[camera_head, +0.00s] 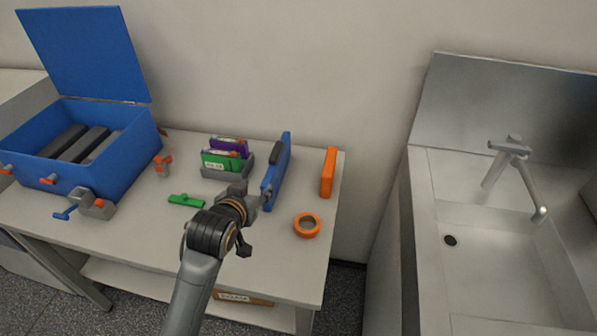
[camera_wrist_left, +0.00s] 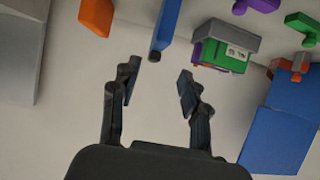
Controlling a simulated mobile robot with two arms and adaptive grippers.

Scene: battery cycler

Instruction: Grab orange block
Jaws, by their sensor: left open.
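The orange block (camera_head: 328,172) stands upright near the right end of the table, to the right of the blue panel. It also shows at the upper left of the left wrist view (camera_wrist_left: 97,15). My left gripper (camera_head: 255,212) is in front of the blue panel, left of the orange block and apart from it. In the left wrist view its two fingers (camera_wrist_left: 158,78) are spread with nothing between them. My right gripper is not in view.
The blue panel (camera_head: 277,172) stands between gripper and block. An orange ring (camera_head: 307,225) lies in front of the block. A grey holder with purple and green cases (camera_head: 221,160), a green piece (camera_head: 186,200) and an open blue box (camera_head: 85,155) are left. A sink (camera_head: 500,250) is right.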

